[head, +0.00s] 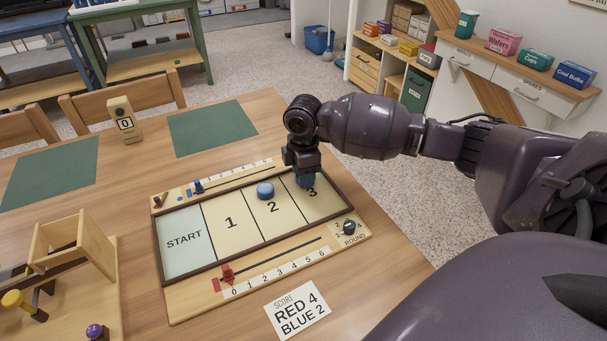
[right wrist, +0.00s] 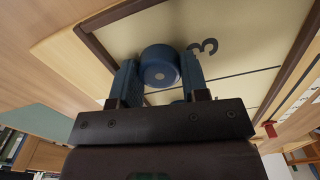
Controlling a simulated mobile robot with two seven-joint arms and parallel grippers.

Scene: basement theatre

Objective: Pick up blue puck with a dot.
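A blue puck with a pale dot on top (right wrist: 160,70) lies on the board near the number 3 in the right wrist view. My right gripper (right wrist: 160,78) is open, pointing down, with its blue finger pads on either side of this puck. I cannot tell whether the pads touch it. In the head view, my right gripper (head: 305,176) hangs over section 3 and mostly hides what is between its fingers. Another blue puck (head: 265,190) lies in section 2; no dot is discernible on it. My left gripper is not in view.
The framed board (head: 229,222) lies on a wooden table with red and blue score sliders. A score card (head: 298,309) lies in front. A wooden stand (head: 72,245) is at left, a small counter block (head: 124,120) behind, and green mats (head: 213,127) lie beyond.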

